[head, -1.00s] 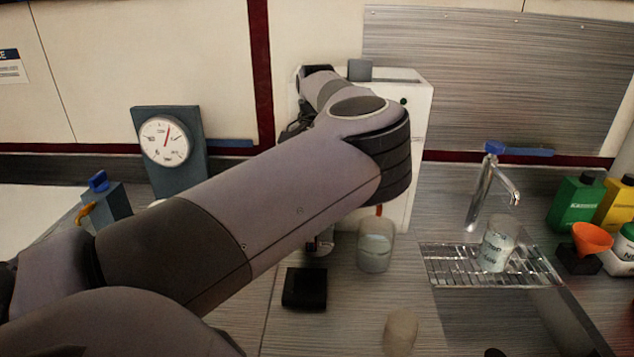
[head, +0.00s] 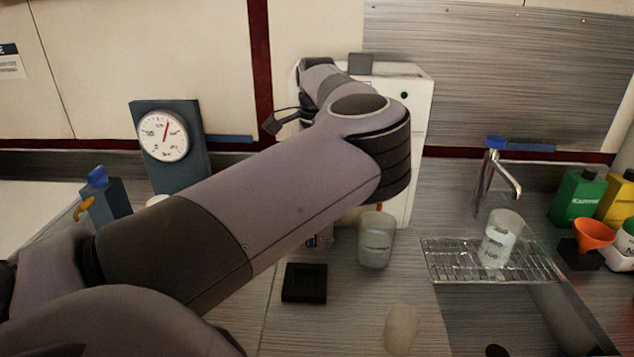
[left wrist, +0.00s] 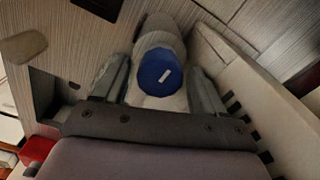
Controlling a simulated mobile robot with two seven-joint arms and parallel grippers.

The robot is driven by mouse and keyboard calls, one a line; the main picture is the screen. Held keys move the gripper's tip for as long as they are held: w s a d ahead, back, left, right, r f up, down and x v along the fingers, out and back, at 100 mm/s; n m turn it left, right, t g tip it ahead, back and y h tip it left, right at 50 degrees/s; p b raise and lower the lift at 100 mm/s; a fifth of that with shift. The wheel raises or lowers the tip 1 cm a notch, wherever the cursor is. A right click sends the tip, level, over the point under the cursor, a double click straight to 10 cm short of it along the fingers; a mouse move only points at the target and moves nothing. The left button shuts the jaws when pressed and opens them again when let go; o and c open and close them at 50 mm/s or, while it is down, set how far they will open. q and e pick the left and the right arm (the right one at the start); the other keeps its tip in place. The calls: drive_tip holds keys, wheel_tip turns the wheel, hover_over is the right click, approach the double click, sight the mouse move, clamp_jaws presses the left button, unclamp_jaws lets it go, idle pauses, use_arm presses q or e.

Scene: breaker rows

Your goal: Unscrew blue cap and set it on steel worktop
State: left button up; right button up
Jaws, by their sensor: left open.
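In the left wrist view a round blue cap (left wrist: 160,73) with a small white mark shows on a pale container (left wrist: 158,32). My left gripper (left wrist: 158,88) is open, with one finger on each side of the cap. I cannot tell whether the fingers touch it. In the head view my left arm crosses the picture and hides the capped container and most of the hand. The brushed steel worktop (head: 350,315) is in front of the arm. My right gripper is not in view.
A white cabinet (head: 422,130) stands behind the arm. A beaker (head: 376,245), a black square block (head: 304,283) and a wire rack (head: 445,262) with another beaker (head: 498,240) are on the worktop. Bare worktop lies between the block and the front.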

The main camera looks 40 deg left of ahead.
use_arm(q)
drive_tip(key=m+b, duration=0.1)
drive_tip(key=m, duration=0.5)
drive_tip(key=shift+m, duration=0.4)
drive_tip(key=m+b, duration=0.1)
drive_tip(key=m, duration=0.4)
drive_tip(key=shift+m, duration=0.3)
drive_tip(key=c, duration=0.9)
drive_tip(key=shift+r+n+p, duration=0.1)
drive_tip(key=shift+n+p, duration=0.2)
drive_tip(key=shift+n, duration=0.9)
drive_tip(key=shift+r+p, duration=1.85)
drive_tip(key=shift+r, duration=0.6)
